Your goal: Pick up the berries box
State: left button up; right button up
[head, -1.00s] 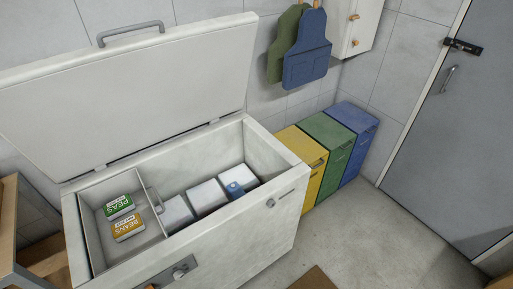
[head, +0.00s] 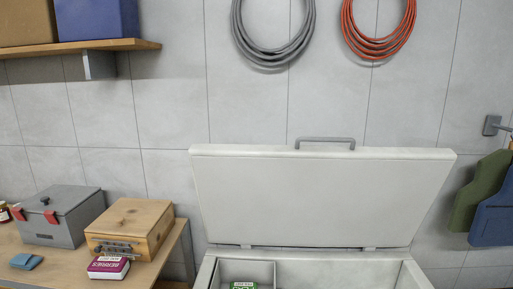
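The berries box (head: 108,267) is a small magenta box with a white top label. It lies on the wooden bench (head: 165,268) at the lower left of the head view, just in front of a wooden box. Its side lettering reads BERRIES. Neither of my grippers shows in this view, so nothing can be seen holding or touching the box.
A wooden box (head: 146,222), a grey lidded box with red latches (head: 66,224) and a blue cloth-like item (head: 26,261) share the bench. The open chest freezer (head: 412,272) stands to the right, its lid (head: 320,198) raised. A shelf (head: 130,45) hangs above; hoses (head: 275,52) hang on the wall.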

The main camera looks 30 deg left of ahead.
aim_at(103, 267)
jog(key=u, duration=2.15)
jog(key=i+j+z, duration=0.15)
jog(key=z, duration=0.2)
jog(key=i+j+z, duration=0.15)
jog(key=j+z, duration=0.2)
jog(key=i+j+z, duration=0.1)
jog(key=j+z, duration=0.25)
jog(key=l, duration=0.1)
